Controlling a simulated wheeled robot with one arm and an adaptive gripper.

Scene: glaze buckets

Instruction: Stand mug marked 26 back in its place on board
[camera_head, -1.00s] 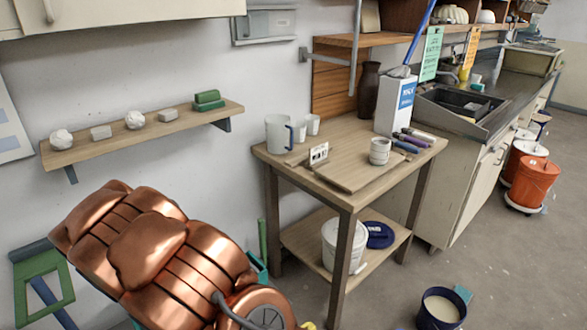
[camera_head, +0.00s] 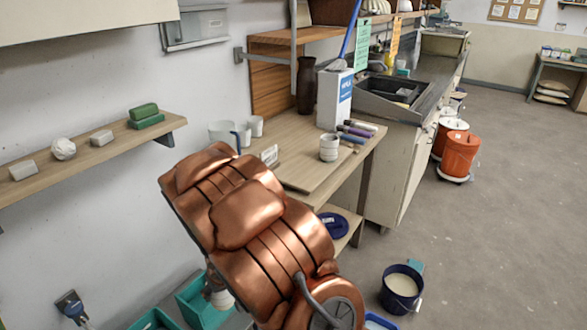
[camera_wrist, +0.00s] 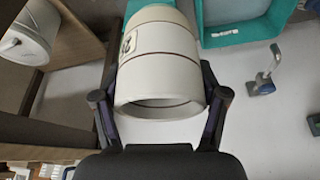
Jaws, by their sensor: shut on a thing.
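In the wrist view my gripper (camera_wrist: 160,97) is shut on a pale mug (camera_wrist: 168,62) with dark bands, one finger on each side. A small framed mark shows on the mug's upper left; I cannot read it. In the head view a bit of a white thing, likely this mug (camera_head: 222,299), shows below my copper arm, and the fingers are hidden. The board (camera_head: 302,179) lies on the wooden table, partly behind my arm. A white banded mug (camera_head: 329,147) stands on it, and a small card (camera_head: 269,156) stands at its left.
Teal crates (camera_head: 203,303) lie below. A blue bucket (camera_head: 401,288) stands on the floor, with open floor at right.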

